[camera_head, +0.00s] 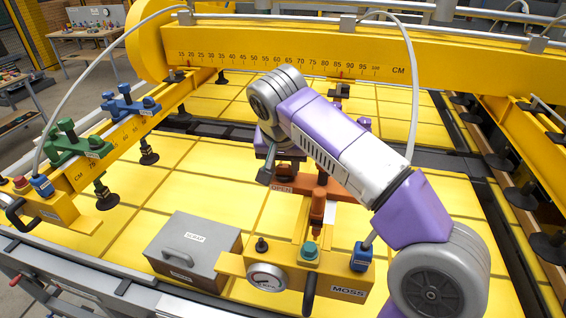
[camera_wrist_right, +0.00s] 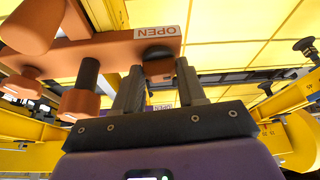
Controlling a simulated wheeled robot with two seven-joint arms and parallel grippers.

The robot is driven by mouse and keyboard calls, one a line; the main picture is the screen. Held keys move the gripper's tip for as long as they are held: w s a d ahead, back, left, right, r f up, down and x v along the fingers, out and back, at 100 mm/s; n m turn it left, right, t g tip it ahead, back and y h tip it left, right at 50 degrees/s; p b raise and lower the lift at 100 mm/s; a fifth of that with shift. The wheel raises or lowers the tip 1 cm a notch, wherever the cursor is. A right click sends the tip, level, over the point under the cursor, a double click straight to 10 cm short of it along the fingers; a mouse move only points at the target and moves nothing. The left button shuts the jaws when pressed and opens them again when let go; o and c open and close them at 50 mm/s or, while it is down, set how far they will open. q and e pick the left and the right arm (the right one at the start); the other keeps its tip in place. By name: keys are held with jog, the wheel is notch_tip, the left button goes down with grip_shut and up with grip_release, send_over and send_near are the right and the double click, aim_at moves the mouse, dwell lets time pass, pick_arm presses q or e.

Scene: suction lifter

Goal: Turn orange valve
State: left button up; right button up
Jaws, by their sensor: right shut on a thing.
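The orange valve (camera_head: 335,190) sits on the yellow beam of the lifter, behind the front unit labelled MOSS. It is partly hidden by my right arm. In the wrist view the orange valve (camera_wrist_right: 105,55) is a flat bar with an OPEN label, knobs and a dark post. My right gripper (camera_head: 268,172) reaches down at the valve's left end. In the wrist view the fingers of the right gripper (camera_wrist_right: 158,78) stand on both sides of a dark-and-orange knob (camera_wrist_right: 158,68) below the OPEN label, shut on it. My left gripper is not in view.
A grey box (camera_head: 195,250) stands left of the MOSS unit (camera_head: 300,275), which has a gauge and a green knob. Green (camera_head: 75,145) and blue (camera_head: 130,103) valves sit on the left beam. Yellow panels lie below, and a yellow crossbeam (camera_head: 300,50) spans the back.

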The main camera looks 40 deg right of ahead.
jog(key=n, duration=0.2)
jog(key=n+y+p, duration=0.1)
jog(key=n, duration=0.1)
jog(key=shift+s+d+r+t, duration=0.1)
jog(key=shift+d+t, duration=0.1)
jog(key=shift+t, duration=0.2)
jog(key=n+y+p, duration=0.1)
jog(key=n, duration=0.3)
jog(key=shift+d+y, duration=0.15)
jog(key=shift+y, duration=0.25)
jog(key=n+y+p, duration=0.1)
jog(key=n+p, duration=0.1)
jog(key=n, duration=0.2)
jog(key=shift+d+y, duration=0.15)
jog(key=shift+y, duration=0.25)
jog(key=shift+d+n+g+y+p, duration=0.15)
jog(key=shift+n+y+p, duration=0.25)
jog(key=shift+n, duration=0.7)
jog(key=shift+n+g+y+p, duration=0.2)
jog(key=shift+n+p, duration=0.4)
jog(key=shift+n, duration=0.5)
jog(key=o, duration=1.1)
jog(key=shift+c, duration=0.2)
jog(key=p+v, duration=0.1)
jog(key=v, duration=0.6)
jog(key=shift+r, duration=0.15)
jog(key=shift+d, duration=0.1)
